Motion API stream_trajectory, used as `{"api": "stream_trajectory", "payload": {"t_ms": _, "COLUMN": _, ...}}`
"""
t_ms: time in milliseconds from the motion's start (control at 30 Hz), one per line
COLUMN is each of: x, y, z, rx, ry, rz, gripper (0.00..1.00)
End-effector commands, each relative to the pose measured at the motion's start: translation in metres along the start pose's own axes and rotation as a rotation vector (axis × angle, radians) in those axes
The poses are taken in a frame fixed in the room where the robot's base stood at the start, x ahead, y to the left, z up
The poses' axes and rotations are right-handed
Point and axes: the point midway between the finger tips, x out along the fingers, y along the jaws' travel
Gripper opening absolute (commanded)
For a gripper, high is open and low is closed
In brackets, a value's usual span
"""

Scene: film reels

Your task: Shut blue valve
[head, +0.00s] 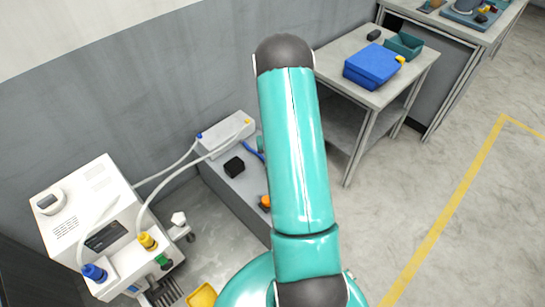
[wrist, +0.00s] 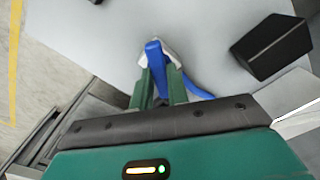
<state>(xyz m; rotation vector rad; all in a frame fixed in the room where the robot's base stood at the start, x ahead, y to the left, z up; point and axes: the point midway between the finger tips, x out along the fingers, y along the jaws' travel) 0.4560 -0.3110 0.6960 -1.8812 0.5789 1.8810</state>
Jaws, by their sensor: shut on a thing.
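The blue valve (wrist: 154,55) has a blue handle that sits between the two green fingers of my gripper (wrist: 159,80) in the wrist view. My gripper is shut on this handle. A curved blue piece (wrist: 197,90) runs out to the right of the fingers, beside a pale fitting. In the head view a small blue part (head: 252,150) shows just left of my arm, above the grey bench (head: 232,190). My arm hides the gripper and most of the valve there, so the handle's exact angle is unclear.
A black block (head: 234,167) lies on the bench, close to the right in the wrist view (wrist: 270,45). A white machine (head: 100,225) with hoses stands at left. A side table (head: 390,80) holds a blue case (head: 372,66). The floor at right is clear.

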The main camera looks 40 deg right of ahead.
Motion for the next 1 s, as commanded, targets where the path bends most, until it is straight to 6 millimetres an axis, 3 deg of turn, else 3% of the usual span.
{"api": "stream_trajectory", "payload": {"t_ms": 600, "x": 0.0, "y": -0.0001, "z": 0.0003, "rx": 0.583, "ry": -0.001, "rz": 0.001, "gripper": 0.0}}
{"api": "stream_trajectory", "payload": {"t_ms": 1000, "x": 0.0002, "y": -0.0002, "z": 0.0006, "rx": 0.869, "ry": -0.002, "rz": 0.001, "gripper": 0.0}}
